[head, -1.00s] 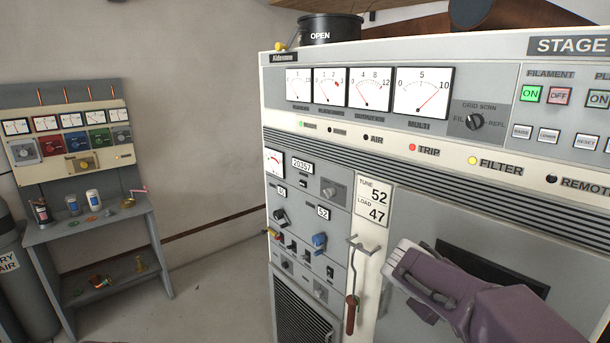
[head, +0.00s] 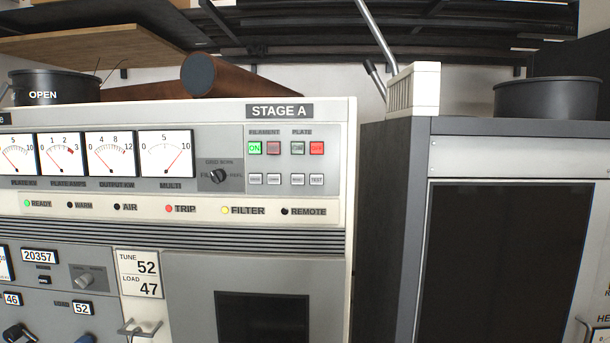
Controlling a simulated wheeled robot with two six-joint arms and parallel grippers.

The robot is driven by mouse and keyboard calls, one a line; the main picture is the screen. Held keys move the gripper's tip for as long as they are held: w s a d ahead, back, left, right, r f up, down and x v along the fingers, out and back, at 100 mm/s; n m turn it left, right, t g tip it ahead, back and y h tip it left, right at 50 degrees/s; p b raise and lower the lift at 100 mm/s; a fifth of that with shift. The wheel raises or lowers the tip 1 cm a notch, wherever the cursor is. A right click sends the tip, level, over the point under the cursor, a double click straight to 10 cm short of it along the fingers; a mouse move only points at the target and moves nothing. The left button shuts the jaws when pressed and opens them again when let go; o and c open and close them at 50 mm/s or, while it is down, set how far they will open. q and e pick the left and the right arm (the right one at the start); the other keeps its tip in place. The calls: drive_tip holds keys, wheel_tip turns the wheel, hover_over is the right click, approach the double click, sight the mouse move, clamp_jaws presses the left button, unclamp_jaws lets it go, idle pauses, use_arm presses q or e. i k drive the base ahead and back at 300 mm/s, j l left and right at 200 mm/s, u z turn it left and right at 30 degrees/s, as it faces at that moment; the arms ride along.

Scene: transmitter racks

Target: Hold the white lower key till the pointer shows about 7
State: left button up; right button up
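Several small white keys sit in a row under the filament and plate buttons on the Stage A cabinet (head: 185,225). The lower key (head: 274,179) appears to be the second from the left; its label is too small to read surely now. The multi meter (head: 165,153) has its red pointer far to the right, near 10. Neither of my grippers is in view, and nothing touches the keys.
The filament ON button (head: 254,148) is lit green and a plate button (head: 316,148) is lit red. A selector knob (head: 218,176) is left of the keys. A grey cabinet (head: 385,220) stands to the right across a narrow gap. Shelves and pipes are behind.

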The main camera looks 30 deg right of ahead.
sight(272, 179)
drive_tip(key=z, duration=1.15)
